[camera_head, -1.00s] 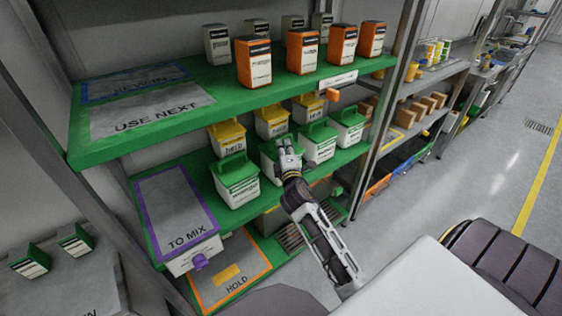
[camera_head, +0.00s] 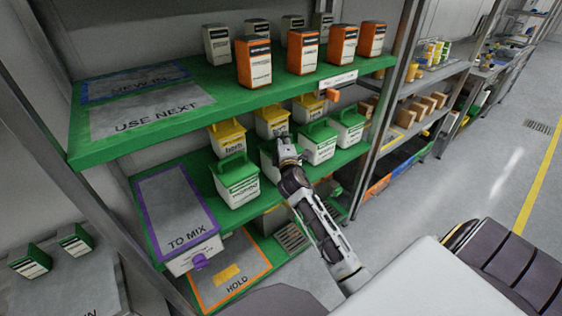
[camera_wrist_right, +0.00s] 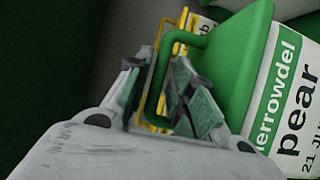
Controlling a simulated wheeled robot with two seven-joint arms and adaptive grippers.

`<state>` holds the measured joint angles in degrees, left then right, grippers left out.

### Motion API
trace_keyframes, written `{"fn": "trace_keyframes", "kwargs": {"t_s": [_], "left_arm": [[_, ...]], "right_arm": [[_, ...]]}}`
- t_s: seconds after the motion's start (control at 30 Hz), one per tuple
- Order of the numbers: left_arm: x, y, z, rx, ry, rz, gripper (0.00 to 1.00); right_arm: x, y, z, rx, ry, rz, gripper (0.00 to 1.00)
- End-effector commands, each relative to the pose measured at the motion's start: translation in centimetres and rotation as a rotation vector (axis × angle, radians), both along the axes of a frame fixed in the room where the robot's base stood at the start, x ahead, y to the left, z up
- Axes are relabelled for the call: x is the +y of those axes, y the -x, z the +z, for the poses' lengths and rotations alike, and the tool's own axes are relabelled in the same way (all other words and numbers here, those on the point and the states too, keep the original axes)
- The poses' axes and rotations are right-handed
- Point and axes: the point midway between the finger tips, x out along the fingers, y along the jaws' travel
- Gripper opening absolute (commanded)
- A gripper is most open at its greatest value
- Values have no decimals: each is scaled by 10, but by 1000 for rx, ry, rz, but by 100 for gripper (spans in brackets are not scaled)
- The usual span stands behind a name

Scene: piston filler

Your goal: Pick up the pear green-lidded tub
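The pear green-lidded tub (camera_wrist_right: 285,90) fills the right of the right wrist view, white with "pear" on its label. Its green loop handle (camera_wrist_right: 157,85) rises from the lid. In the head view the tub (camera_head: 268,165) stands on the middle green shelf, second from left in the green-lidded row, partly hidden by my right gripper (camera_head: 287,151). In the right wrist view the right gripper (camera_wrist_right: 160,98) has its fingers apart on either side of the handle; I see a gap, so it does not clamp it. My left gripper is not in view.
Other green-lidded tubs stand close by: one to the left (camera_head: 237,180), two to the right (camera_head: 319,143) (camera_head: 348,127). Yellow-lidded tubs (camera_head: 271,122) stand behind. The upper shelf (camera_head: 150,115) with orange boxes (camera_head: 303,50) hangs above. The "TO MIX" area (camera_head: 177,212) is bare.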

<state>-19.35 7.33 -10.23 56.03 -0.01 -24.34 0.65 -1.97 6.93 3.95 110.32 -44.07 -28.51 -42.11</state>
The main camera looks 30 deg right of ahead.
Motion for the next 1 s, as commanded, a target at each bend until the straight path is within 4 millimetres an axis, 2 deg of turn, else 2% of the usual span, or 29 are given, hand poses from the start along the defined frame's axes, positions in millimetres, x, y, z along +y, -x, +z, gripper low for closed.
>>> {"fn": "trace_keyframes", "kwargs": {"t_s": [0.5,0.7,1.0], "left_arm": [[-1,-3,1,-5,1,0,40],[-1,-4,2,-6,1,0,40],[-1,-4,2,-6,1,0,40]], "right_arm": [[-1,-2,0,0,0,0,24],[-1,-1,0,0,0,-1,0],[-1,-1,0,0,1,-1,0]]}}
